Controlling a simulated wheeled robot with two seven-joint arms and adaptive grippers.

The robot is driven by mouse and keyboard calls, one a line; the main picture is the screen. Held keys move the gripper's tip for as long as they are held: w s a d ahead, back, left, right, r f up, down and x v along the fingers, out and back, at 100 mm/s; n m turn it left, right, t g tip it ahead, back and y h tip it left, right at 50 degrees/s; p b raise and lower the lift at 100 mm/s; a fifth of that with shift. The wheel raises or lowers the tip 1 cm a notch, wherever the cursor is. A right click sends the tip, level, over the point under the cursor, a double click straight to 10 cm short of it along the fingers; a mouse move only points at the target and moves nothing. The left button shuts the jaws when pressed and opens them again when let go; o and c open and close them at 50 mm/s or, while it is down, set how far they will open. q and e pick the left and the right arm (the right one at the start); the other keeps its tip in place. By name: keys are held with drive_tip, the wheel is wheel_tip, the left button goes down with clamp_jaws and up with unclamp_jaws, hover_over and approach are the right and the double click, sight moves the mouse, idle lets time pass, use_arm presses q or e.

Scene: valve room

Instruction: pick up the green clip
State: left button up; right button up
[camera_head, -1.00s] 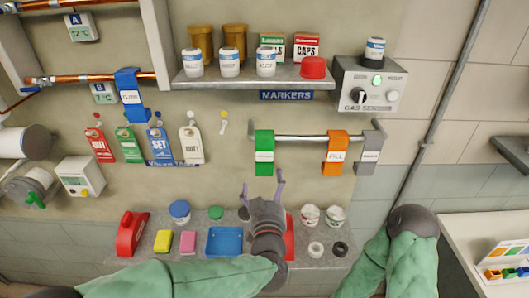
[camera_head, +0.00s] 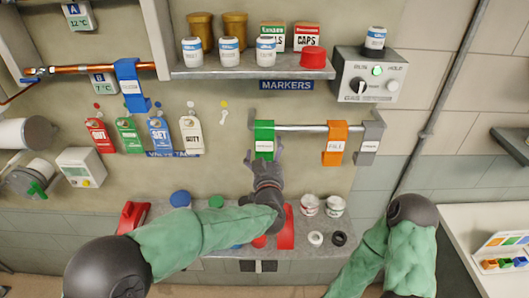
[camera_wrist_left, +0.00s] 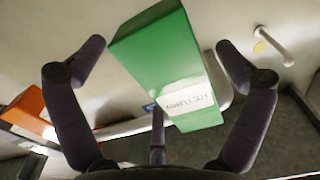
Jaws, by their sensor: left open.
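The green clip (camera_head: 264,136) hangs on the left part of a horizontal metal rail (camera_head: 300,128) on the wall. It carries a white label. In the left wrist view the green clip (camera_wrist_left: 165,65) lies between my spread fingers, and its label reads RETURN. My left gripper (camera_head: 265,158) is open just below and at the clip's lower end; I cannot tell whether any finger touches it. In the left wrist view the left gripper (camera_wrist_left: 155,75) shows its fingers apart on both sides of the clip. My right gripper is not in view; only my right arm shows at lower right.
Above is a shelf (camera_head: 250,72) with jars and boxes. Hanging tags (camera_head: 160,135) are to the left. A lower ledge holds cups (camera_head: 334,206) and a red object (camera_head: 287,228).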

use_arm(q)
drive_tip(key=c, duration=1.2)
drive_tip(key=shift+r, duration=0.1)
